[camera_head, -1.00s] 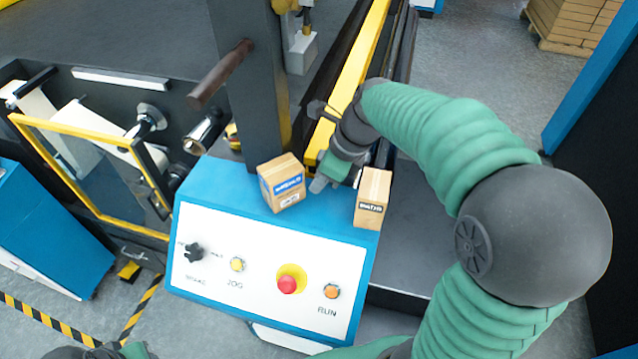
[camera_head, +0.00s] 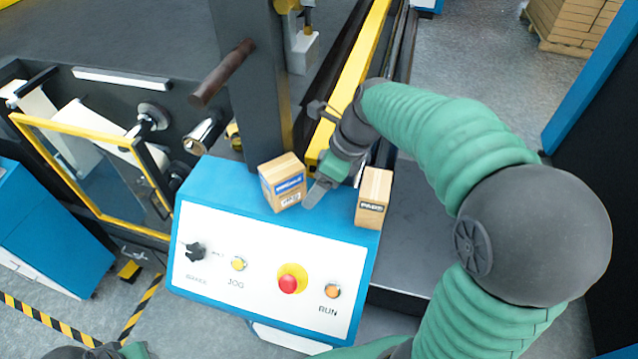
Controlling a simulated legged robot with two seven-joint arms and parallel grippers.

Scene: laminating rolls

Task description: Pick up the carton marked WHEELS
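A small brown carton with a blue label (camera_head: 283,182) stands on the blue top of the control console; its white lettering is too small to read surely. A second brown carton (camera_head: 373,196) with a black label, which seems to read PADS, stands to its right. My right gripper (camera_head: 316,191) is between the two cartons, close to the right side of the blue-labelled one. Its fingers point down and left. I cannot tell whether they touch the carton or how far apart they are. My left gripper is not in view; only a bit of my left arm shows at the bottom left.
The console (camera_head: 205,183) has a sloped white panel with a red stop button (camera_head: 288,284), a black knob and lit buttons in front of the cartons. A dark upright post (camera_head: 250,100) stands behind the blue-labelled carton. A yellow rail (camera_head: 357,75) runs behind my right gripper.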

